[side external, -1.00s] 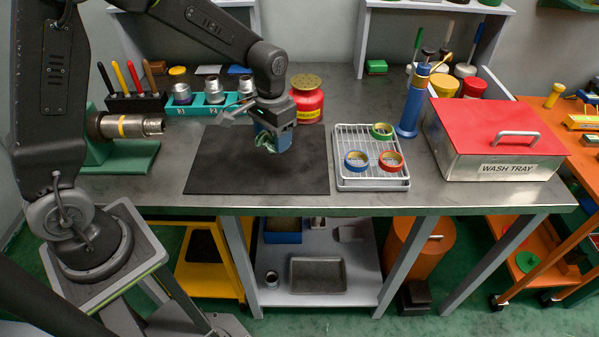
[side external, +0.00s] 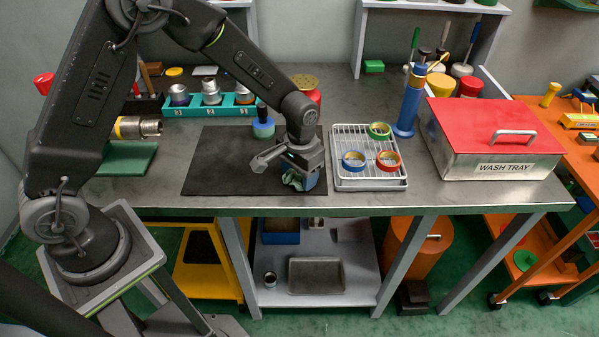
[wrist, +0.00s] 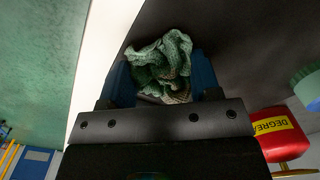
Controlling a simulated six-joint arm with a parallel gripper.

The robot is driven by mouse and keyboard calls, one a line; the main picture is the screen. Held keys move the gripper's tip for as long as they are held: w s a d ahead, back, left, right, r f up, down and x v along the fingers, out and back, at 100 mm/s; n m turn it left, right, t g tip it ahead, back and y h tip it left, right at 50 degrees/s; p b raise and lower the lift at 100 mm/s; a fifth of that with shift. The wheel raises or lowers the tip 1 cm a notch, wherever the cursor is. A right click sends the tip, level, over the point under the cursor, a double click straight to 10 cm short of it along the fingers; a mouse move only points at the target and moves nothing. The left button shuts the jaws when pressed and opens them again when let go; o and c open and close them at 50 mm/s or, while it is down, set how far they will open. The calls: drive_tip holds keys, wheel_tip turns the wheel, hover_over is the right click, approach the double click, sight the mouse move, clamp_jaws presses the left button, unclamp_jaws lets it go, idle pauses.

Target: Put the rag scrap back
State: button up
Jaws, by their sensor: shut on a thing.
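The rag scrap (wrist: 163,68) is a crumpled green cloth, held between the blue fingers of my gripper in the wrist view. In the side external view my gripper (side external: 303,181) is low over the right front part of the black mat (side external: 225,165), near the bench's front edge, and the rag (side external: 293,180) shows at its fingertips. My gripper is shut on the rag. I cannot tell whether the rag touches the mat.
A wire rack tray (side external: 372,183) with blue, red and green rings stands just right of my gripper. A green and blue container (side external: 263,127) stands at the mat's back. A red degreaser can (wrist: 279,132) is behind. The red-lidded wash tray (side external: 495,140) is at right.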

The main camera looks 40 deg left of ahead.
drive_tip(key=shift+f, duration=0.1)
drive_tip(key=o, duration=1.1)
wheel_tip(320, 180, up, 12)
drive_tip(key=s+a+r+t, duration=0.3)
drive_tip(key=s+r, duration=0.7)
drive_tip(key=r, duration=0.1)
drive_tip(key=shift+s+a+r+t, duration=0.2)
drive_tip(key=shift+s+a+t, duration=0.25)
drive_tip(key=shift+s, duration=1.5)
drive_tip(key=shift+s+a+r+t, duration=0.2)
drive_tip(key=shift+s+a+t, duration=0.2)
drive_tip(key=shift+s, duration=1.55)
drive_tip(key=shift+s+a+r+t, duration=0.2)
drive_tip(key=shift+s+a+t, duration=0.2)
drive_tip(key=shift+s, duration=1.55)
